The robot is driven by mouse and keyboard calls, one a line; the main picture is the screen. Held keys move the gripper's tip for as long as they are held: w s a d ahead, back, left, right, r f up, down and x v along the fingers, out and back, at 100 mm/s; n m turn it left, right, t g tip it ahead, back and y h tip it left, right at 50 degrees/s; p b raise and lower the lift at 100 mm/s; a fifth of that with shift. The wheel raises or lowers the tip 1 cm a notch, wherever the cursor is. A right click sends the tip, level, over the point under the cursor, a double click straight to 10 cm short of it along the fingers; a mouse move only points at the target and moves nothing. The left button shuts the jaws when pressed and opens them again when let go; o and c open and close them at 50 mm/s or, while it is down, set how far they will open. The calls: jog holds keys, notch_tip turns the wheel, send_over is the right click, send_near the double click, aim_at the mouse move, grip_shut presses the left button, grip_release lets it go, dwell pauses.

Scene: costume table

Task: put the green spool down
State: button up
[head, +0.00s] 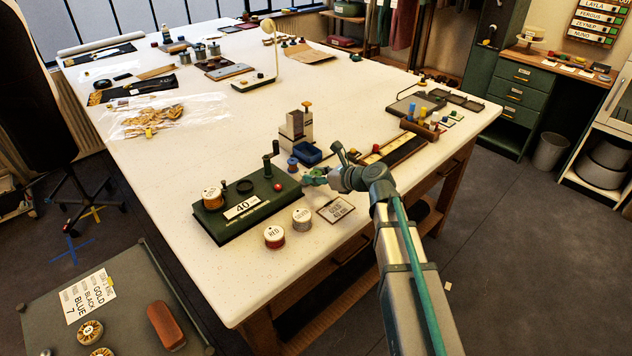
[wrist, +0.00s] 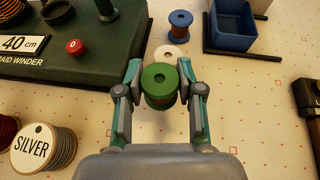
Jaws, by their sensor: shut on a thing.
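In the wrist view, the green spool (wrist: 160,78) is between the two fingers of my gripper (wrist: 160,92), which is shut on it. I see its round green top with a centre hole and a brownish winding below. The fingers touch it on its left and right sides. The speckled white tabletop (wrist: 238,105) lies beneath; I cannot tell whether the spool touches it.
The braid winder (head: 245,208) stands left of my gripper. A blue spool (wrist: 180,20), a pale disc (wrist: 170,52) and a blue bin (wrist: 232,25) are ahead. The silver spool (wrist: 45,148) and red spool (head: 274,236) stand nearer. A small sign (head: 335,210) lies near the table edge.

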jog(key=shift+s+f, duration=0.1)
jog(key=shift+f, duration=1.2)
jog(key=shift+f, duration=0.15)
jog(key=o, duration=0.6)
jog(key=shift+o, duration=0.2)
jog(key=shift+r, duration=0.2)
jog(key=shift+s+d, duration=0.2)
jog(key=shift+d, duration=0.1)
jog(key=b+v, duration=0.2)
jog(key=v, duration=0.9)
jog(key=shift+r, duration=0.2)
